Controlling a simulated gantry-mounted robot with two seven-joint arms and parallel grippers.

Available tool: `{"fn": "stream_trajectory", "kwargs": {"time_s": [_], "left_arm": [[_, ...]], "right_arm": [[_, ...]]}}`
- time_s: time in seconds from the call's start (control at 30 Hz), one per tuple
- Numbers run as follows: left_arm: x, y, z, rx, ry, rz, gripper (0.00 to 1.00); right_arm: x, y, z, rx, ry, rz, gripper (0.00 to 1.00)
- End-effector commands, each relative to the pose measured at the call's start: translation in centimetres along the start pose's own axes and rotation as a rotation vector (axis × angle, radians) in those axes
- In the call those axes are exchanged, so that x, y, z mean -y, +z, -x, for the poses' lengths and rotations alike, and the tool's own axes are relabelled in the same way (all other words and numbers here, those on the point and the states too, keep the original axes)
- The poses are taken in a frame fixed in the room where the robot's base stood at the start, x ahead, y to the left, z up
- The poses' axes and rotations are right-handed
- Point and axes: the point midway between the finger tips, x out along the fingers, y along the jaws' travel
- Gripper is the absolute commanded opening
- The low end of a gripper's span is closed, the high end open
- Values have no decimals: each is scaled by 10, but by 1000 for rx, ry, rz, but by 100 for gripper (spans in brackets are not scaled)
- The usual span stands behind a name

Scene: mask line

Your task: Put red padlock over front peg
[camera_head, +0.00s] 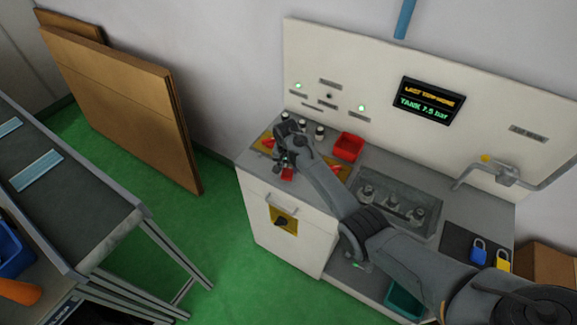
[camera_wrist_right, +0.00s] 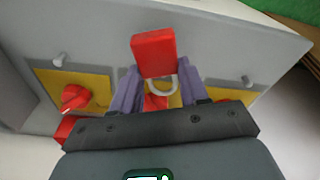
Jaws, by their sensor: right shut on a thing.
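The red padlock (camera_wrist_right: 153,52) hangs between the fingers of my right gripper (camera_wrist_right: 158,84). Its pale shackle (camera_wrist_right: 183,80) is between the fingertips, and the red body points away from the gripper. In the head view the padlock (camera_head: 287,174) shows as a small red patch under my right gripper (camera_head: 281,160), over the counter's left front edge. In the wrist view one metal peg (camera_wrist_right: 60,59) stands left of the padlock and another peg (camera_wrist_right: 247,81) to its right, both apart from it. My left gripper is out of view.
A red valve handle (camera_wrist_right: 75,97) sits on a yellow plate beside the left peg. A red bin (camera_head: 348,147) stands behind the arm. A blue padlock (camera_head: 479,252) and a yellow padlock (camera_head: 502,260) lie at the counter's right. The cabinet front has a yellow switch plate (camera_head: 283,219).

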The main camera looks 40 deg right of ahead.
Motion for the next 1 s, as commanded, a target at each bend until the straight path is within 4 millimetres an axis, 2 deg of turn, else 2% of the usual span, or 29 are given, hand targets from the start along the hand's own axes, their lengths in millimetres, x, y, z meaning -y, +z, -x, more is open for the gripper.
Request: {"fn": "stream_trajectory", "kwargs": {"time_s": [1.0], "left_arm": [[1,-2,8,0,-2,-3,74]], "right_arm": [[0,0,1,-1,-1,0,17]]}}
